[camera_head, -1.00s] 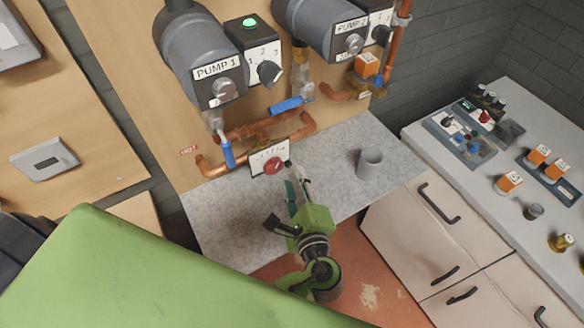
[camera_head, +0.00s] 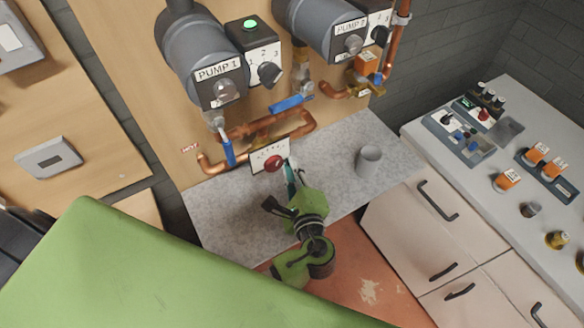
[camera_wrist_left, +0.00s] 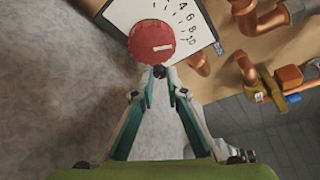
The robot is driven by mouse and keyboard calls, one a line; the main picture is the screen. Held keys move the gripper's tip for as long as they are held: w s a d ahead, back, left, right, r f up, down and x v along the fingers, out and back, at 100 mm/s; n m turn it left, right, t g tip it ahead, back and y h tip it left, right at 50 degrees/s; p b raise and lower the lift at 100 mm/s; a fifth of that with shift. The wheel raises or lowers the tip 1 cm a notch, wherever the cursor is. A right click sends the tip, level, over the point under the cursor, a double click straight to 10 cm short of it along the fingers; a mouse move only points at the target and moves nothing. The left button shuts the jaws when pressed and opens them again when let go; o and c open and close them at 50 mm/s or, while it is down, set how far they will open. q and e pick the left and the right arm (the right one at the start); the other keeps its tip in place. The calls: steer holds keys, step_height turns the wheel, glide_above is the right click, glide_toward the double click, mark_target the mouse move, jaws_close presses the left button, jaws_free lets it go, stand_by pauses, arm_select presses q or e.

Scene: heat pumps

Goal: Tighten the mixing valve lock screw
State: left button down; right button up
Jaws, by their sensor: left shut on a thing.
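The mixing valve's red round knob (camera_head: 274,163) sits on a white scale plate (camera_head: 259,158) below the pumps. In the left wrist view the knob (camera_wrist_left: 151,42) has a white mark on its face and numbers beside it. A small dark lock screw (camera_wrist_left: 159,71) shows at the knob's lower edge. My left gripper (camera_head: 289,165), green with teal fingers, reaches up to the knob's right side. In the left wrist view my left gripper (camera_wrist_left: 159,80) has its fingertips closed around the dark screw, partly hiding it. My right gripper is not in view.
Copper pipes (camera_head: 301,124) with blue-handled valves (camera_head: 292,103) run behind and above the plate. A grey cup (camera_head: 369,160) stands on the speckled counter (camera_head: 330,170), right of my gripper. A side bench (camera_head: 470,175) holds trays and parts.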

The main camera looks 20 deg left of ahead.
arm_select(q)
steer(key=m+p, duration=0.1)
steer(key=p, duration=0.2)
steer(key=m+g+p, duration=0.1)
steer(key=p, duration=0.2)
steer(key=shift+d+r+g, duration=0.1)
steer(key=shift+r+g, duration=0.2)
steer(key=shift+r, duration=0.1)
steer(key=shift+f+m+y+p, duration=0.3)
steer(key=shift+m, duration=0.2)
steer(key=c, duration=2)
jaws_free()
steer(key=v, duration=1.2)
steer(key=shift+w+r, duration=0.1)
